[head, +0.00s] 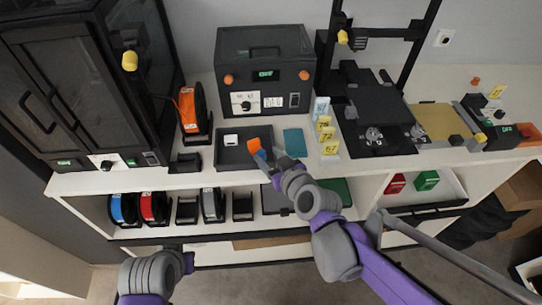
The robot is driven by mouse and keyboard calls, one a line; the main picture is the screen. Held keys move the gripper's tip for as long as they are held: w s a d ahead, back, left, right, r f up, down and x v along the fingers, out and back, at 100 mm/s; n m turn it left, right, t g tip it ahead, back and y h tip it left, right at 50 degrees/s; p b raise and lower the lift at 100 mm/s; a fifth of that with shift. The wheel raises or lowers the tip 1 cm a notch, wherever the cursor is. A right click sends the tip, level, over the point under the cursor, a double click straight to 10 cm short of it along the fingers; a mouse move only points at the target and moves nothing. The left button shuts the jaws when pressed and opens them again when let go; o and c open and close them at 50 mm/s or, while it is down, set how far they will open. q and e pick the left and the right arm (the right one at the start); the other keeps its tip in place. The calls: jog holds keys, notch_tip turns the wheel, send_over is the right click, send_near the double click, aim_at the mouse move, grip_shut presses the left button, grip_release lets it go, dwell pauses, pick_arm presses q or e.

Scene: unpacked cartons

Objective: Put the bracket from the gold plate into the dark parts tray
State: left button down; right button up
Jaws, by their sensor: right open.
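The dark parts tray (228,164) lies on the counter in front of the black box-shaped machine. A small white item (231,140) lies in it. An orange piece (254,146), which looks like the bracket, is at the tray's right side, at the tip of my right gripper (262,155). That gripper is open; I cannot tell whether the piece touches its fingers or rests on the tray floor. The gold plate (432,117) is at the right, with no bracket visible on it.
A teal pad (295,142) and yellow number cards (326,135) are right of the tray. An orange spool (190,110) stands left. A black printer-like frame (372,110) stands between cards and gold plate. Shelves below hold spools (155,207) and small boxes (427,180).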

jog(key=shift+s+d+r, duration=0.2)
jog(key=shift+s, duration=0.3)
jog(key=s+d+f+m+g+h, duration=0.2)
jog(key=s+d, duration=0.4)
jog(key=s, duration=0.4)
jog(key=s+d+f+m+g+h, duration=0.2)
jog(key=s+d+f+g, duration=0.3)
jog(key=s, duration=0.5)
notch_tip(320, 180, down, 2)
jog(key=shift+d+f+m+g+h, duration=0.1)
jog(key=shift+d+m+g+h, duration=0.2)
jog(key=shift+d+h, duration=0.65)
jog(key=shift+s+d+y, duration=0.1)
jog(key=shift+d+y, duration=0.15)
jog(key=shift+d, duration=0.1)
